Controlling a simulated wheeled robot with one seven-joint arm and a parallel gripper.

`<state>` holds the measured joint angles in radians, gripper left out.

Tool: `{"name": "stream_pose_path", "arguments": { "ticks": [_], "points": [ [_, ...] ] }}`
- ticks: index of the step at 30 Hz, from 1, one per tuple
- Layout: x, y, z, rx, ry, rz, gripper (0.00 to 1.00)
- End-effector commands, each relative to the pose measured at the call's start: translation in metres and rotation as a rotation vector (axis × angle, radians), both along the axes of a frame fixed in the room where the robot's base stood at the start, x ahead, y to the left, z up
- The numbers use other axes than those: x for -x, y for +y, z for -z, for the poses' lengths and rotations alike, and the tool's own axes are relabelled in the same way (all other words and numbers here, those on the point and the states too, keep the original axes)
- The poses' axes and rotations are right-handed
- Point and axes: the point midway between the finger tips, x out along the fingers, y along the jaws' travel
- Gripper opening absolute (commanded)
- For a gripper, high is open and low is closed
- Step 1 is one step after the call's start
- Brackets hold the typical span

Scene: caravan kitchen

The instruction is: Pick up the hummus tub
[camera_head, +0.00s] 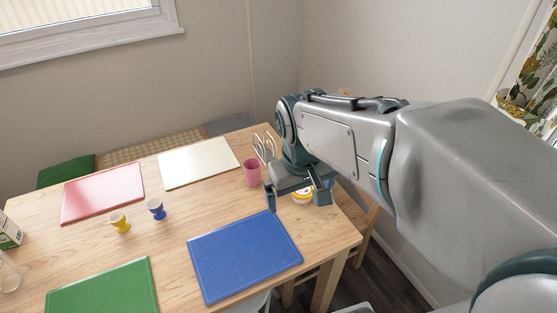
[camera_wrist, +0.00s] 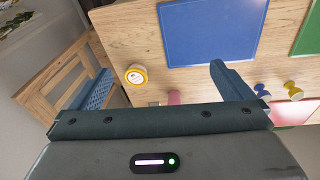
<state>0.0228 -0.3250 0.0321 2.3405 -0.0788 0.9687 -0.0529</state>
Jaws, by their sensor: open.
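The hummus tub (camera_head: 302,196) is a small round white tub with a yellow band, standing near the right edge of the wooden table. In the head view my gripper partly covers it. It shows fully in the wrist view (camera_wrist: 136,75), left of centre and beyond the gripper body. My gripper (camera_head: 297,203) is open and empty, pointing down above the table by the tub, with its fingers wide apart. I cannot tell the exact height of the fingertips over the tub.
A pink cup (camera_head: 252,173) and a wire rack (camera_head: 265,147) stand close left of my gripper. A blue board (camera_head: 245,255) lies in front. Yellow (camera_head: 120,222) and blue (camera_head: 156,208) egg cups stand farther left. A wooden chair (camera_wrist: 62,78) is beside the table.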

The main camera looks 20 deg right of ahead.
Motion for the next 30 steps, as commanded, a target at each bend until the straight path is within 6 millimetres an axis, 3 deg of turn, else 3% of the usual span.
{"name": "stream_pose_path", "arguments": {
  "ticks": [7, 14, 24, 30],
  "points": [
    [-0.078, -0.004, -0.003, 0.108, 0.159, -0.182, 1.00],
    [-0.147, -0.015, 0.015, 0.176, 0.302, -0.327, 1.00],
    [-0.235, -0.036, 0.079, 0.217, 0.505, -0.513, 1.00],
    [-0.267, -0.049, 0.122, 0.217, 0.599, -0.589, 1.00]
  ]
}}
